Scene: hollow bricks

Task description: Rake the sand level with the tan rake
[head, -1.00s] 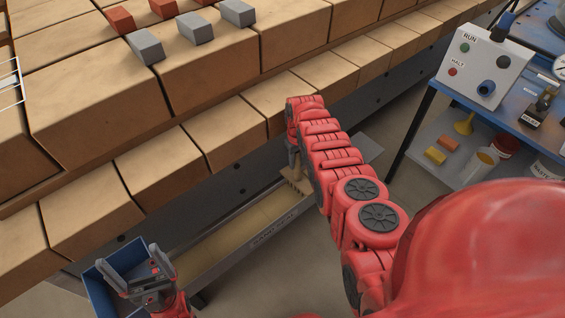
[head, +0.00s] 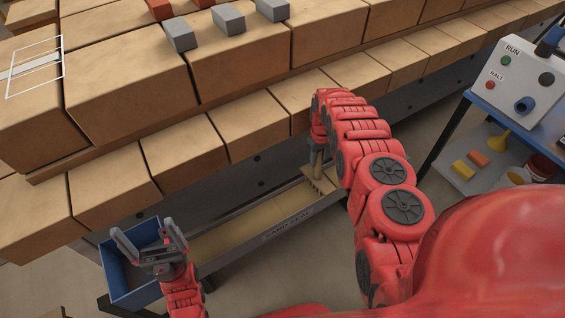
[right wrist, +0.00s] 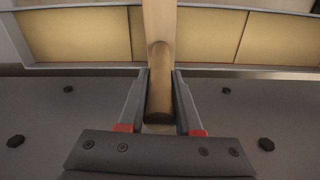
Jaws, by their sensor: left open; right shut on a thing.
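The tan rake (head: 322,183) is at the right part of the long sand trough (head: 290,224), its toothed head low over the sand (head: 222,232). I cannot tell whether the teeth touch the sand. My right gripper (head: 317,150) is shut on the rake's handle, and my red arm hides part of the trough's right end. In the right wrist view the round wooden handle (right wrist: 160,85) sits between the two fingers of the gripper (right wrist: 160,105), with the sand in the trough (right wrist: 75,35) beyond. My left gripper (head: 150,240) is open and empty, in front of the blue bin.
A blue bin (head: 118,272) stands at the trough's left end. Rows of large tan bricks (head: 235,65) rise behind the trough, with grey blocks (head: 229,20) on top. A control box (head: 515,82) stands on the blue bench at right. Floor in front of the trough is clear.

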